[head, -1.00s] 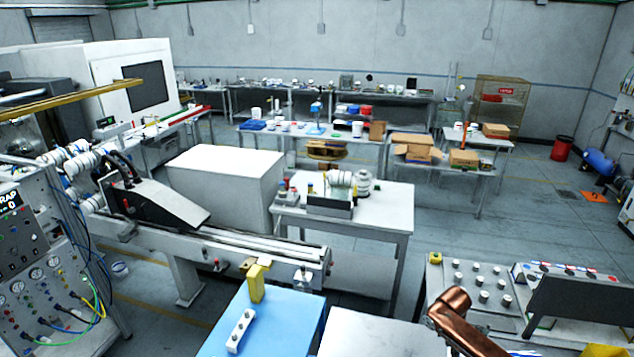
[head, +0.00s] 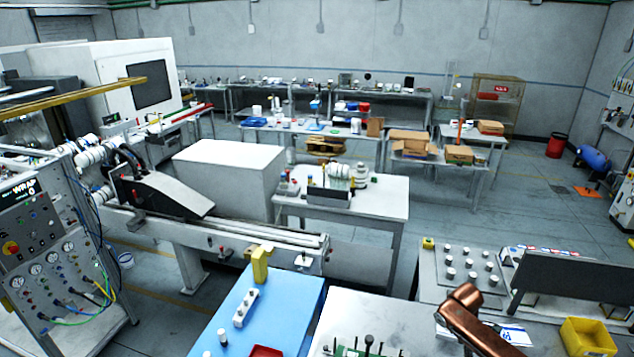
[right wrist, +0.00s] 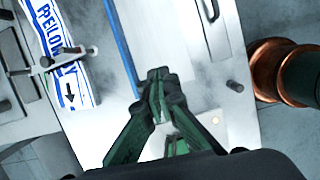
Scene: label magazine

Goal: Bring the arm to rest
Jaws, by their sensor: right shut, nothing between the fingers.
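My right gripper (right wrist: 158,85) shows in the right wrist view with its green and black fingers together and nothing between them. Below it is a pale surface (right wrist: 195,45) with a blue strip along one side. A white label sheet with blue print and a black arrow (right wrist: 62,50) lies to the upper left, apart from the fingertips. In the head view, a copper-coloured link of my right arm (head: 470,312) reaches in at the bottom right, and its gripper cannot be made out. My left gripper is in neither current view.
A blue-topped table (head: 280,305) stands at front centre, with a white bar and a yellow block on it. A knobbed panel (head: 455,285), a dark upright plate (head: 570,285) and a yellow bin (head: 590,337) are at the right.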

